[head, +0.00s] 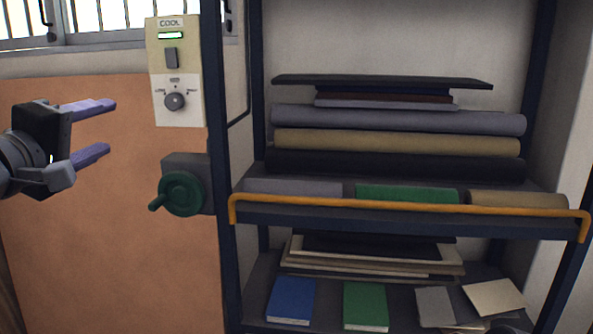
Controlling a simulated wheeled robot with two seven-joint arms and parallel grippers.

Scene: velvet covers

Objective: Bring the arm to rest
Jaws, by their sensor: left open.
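My left gripper (102,128) is at the left of the head view, in front of the orange-brown panel. Its two purple fingers point right and stand apart, with nothing between them. It is to the left of the green hand crank (181,193) and the white control box (174,70), apart from both in the picture. The control box has a "COOL" label, a lit green bar, a switch and a round knob. My right gripper is not in view.
A dark metal rack (223,250) fills the middle and right. Its upper shelf holds several fabric rolls (400,120) behind an orange rail (410,204). The lower shelf holds flat boards, a blue book (291,300) and a green book (365,304). The orange-brown panel (100,260) below the gripper is clear.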

